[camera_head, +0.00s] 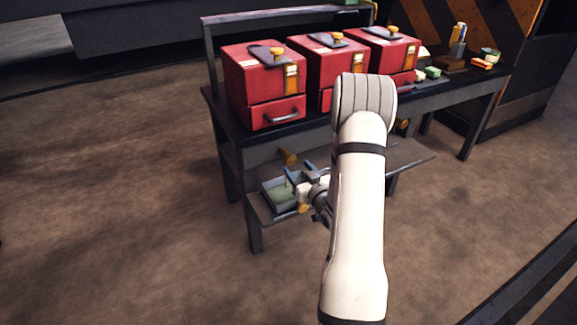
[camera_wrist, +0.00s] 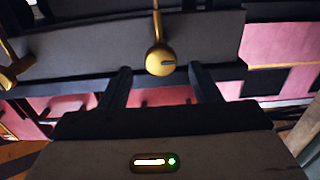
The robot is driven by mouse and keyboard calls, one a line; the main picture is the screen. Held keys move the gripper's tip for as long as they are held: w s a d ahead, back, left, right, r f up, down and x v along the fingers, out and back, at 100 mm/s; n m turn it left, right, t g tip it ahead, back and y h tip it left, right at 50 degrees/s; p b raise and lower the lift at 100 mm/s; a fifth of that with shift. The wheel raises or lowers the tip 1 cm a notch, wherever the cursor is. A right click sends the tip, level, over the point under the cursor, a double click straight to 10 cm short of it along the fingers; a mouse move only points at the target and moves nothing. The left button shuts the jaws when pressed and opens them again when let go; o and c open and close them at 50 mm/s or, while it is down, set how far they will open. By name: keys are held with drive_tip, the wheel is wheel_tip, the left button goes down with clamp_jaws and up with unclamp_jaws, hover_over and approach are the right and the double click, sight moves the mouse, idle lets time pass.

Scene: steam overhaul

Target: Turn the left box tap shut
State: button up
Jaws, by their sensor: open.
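Three red boxes stand in a row on the dark workbench: the left box (camera_head: 255,85), the middle box (camera_head: 327,72) and the right box (camera_head: 397,58). A brass tap (camera_head: 288,157) sits on the bench front below the left box. My gripper (camera_head: 299,171) is just in front of this tap, below the bench top. In the wrist view a round yellow tap knob (camera_wrist: 160,63) with a thin stem lies between and slightly beyond the open fingertips (camera_wrist: 160,72). The fingers look apart from it. My arm hides part of the bench front.
A lower shelf (camera_head: 415,158) juts out under the bench, with a tray of green items (camera_head: 277,196) close to my gripper. Another brass tap (camera_head: 403,124) shows right of my arm. Small items lie at the bench's right end. Floor at left is clear.

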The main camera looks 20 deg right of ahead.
sight(291, 162)
drive_tip(key=shift+w+a+b, duration=0.15)
drive_tip(key=shift+w+b, duration=0.3)
drive_tip(key=shift+w, duration=2.3)
drive_tip(key=shift+c, duration=0.6)
drive_tip(key=c, duration=0.7)
drive_tip(key=shift+a, duration=0.45)
drive_tip(key=shift+d, duration=0.3)
drive_tip(key=shift+c, duration=0.6)
